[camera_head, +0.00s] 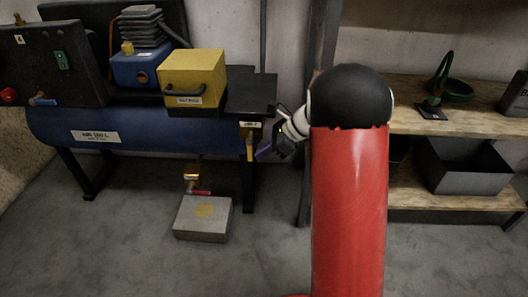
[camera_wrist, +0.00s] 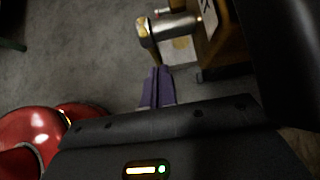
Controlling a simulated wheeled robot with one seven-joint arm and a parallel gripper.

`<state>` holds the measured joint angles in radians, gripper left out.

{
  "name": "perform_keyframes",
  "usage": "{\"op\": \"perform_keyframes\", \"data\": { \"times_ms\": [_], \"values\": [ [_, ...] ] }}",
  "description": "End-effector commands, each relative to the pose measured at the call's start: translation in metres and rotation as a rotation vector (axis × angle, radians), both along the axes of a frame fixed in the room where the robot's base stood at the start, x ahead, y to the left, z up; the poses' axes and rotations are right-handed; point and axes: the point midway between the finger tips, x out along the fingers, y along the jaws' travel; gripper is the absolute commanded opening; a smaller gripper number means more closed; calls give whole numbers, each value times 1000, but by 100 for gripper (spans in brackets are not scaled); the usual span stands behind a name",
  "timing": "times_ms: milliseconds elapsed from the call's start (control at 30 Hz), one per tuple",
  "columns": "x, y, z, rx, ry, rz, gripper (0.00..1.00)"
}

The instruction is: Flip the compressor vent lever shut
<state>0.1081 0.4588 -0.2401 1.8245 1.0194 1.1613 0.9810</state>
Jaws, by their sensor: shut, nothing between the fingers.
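The compressor has a long blue tank (camera_head: 180,135) on dark legs. At its right end, under a small white label (camera_head: 250,124), a yellow lever (camera_head: 250,147) hangs down. In the wrist view the yellow lever (camera_wrist: 145,30) sits on the end of a metal stub (camera_wrist: 177,26). My gripper (camera_head: 264,150) is just right of the lever. Its purple fingers are together and empty, and they point toward the lever in the wrist view (camera_wrist: 157,72).
A brass valve with a red handle (camera_head: 200,192) hangs under the tank above a grey block (camera_head: 203,218). A yellow box (camera_head: 193,75) and a blue pump (camera_head: 136,68) stand on top. A wooden shelf (camera_head: 455,108) is at right. The floor in front is clear.

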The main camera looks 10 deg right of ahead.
Motion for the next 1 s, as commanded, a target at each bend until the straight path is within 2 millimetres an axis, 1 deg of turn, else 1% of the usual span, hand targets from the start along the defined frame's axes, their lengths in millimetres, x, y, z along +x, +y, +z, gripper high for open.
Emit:
{"op": "perform_keyframes", "data": {
  "times_ms": [667,867,1000],
  "values": [
    [1,4,-8,131,-39,0,0],
    [2,7,-14,246,-75,0,0],
    [4,12,-17,370,-115,-1,0]
  ]
}}
